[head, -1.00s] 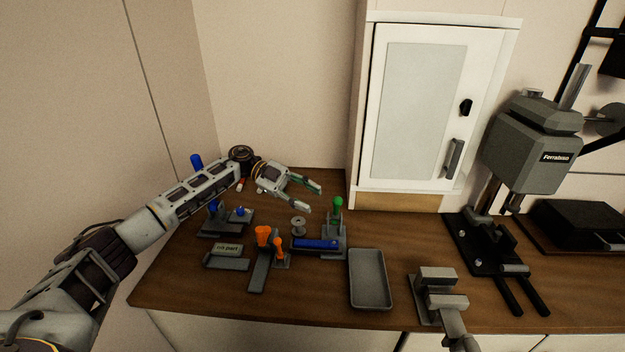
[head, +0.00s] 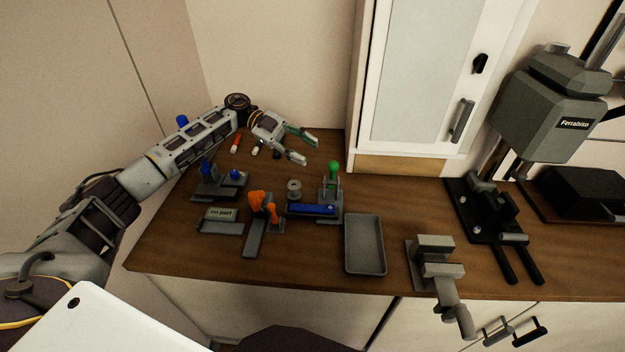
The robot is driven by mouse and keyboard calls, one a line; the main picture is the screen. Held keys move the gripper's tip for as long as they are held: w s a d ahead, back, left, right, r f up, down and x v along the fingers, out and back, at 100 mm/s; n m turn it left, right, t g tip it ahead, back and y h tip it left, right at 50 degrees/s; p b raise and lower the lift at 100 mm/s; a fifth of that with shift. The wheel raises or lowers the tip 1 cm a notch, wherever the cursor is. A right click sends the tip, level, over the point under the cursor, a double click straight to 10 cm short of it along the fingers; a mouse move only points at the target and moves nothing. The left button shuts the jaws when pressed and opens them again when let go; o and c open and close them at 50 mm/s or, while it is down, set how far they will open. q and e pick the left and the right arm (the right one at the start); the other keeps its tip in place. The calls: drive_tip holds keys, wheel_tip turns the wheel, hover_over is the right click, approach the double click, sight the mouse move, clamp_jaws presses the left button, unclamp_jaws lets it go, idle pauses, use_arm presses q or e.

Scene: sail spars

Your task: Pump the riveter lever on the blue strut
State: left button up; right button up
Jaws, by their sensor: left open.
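The blue strut (head: 311,209) lies flat on the worktop, with its right end at the grey base of the riveter. The riveter (head: 331,189) stands upright at that end, and its lever has a green knob (head: 333,167) on top. My left gripper (head: 310,148) is open and empty. It hangs above the back of the worktop, behind and slightly left of the green knob, apart from it. My right gripper is not in view.
An orange-handled tool (head: 258,203) stands left of the strut, near a grey spool (head: 294,187). A blue-handled fixture (head: 207,187) and a labelled holder (head: 221,214) are further left. An empty grey tray (head: 365,246) and a vise (head: 437,262) are to the right. A white cabinet (head: 425,80) stands behind.

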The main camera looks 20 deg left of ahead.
use_arm(q)
drive_tip(key=shift+d, duration=0.15)
hover_over(332, 176)
drive_tip(key=s, duration=0.3)
drive_tip(key=shift+w+a+f, duration=0.1)
drive_tip(key=shift+a+f, duration=0.1)
drive_tip(key=shift+f, duration=0.35)
drive_tip(key=shift+w+a+f, duration=0.1)
drive_tip(key=shift+a+f, duration=0.05)
drive_tip(key=shift+f, duration=0.35)
drive_tip(key=c, duration=0.7)
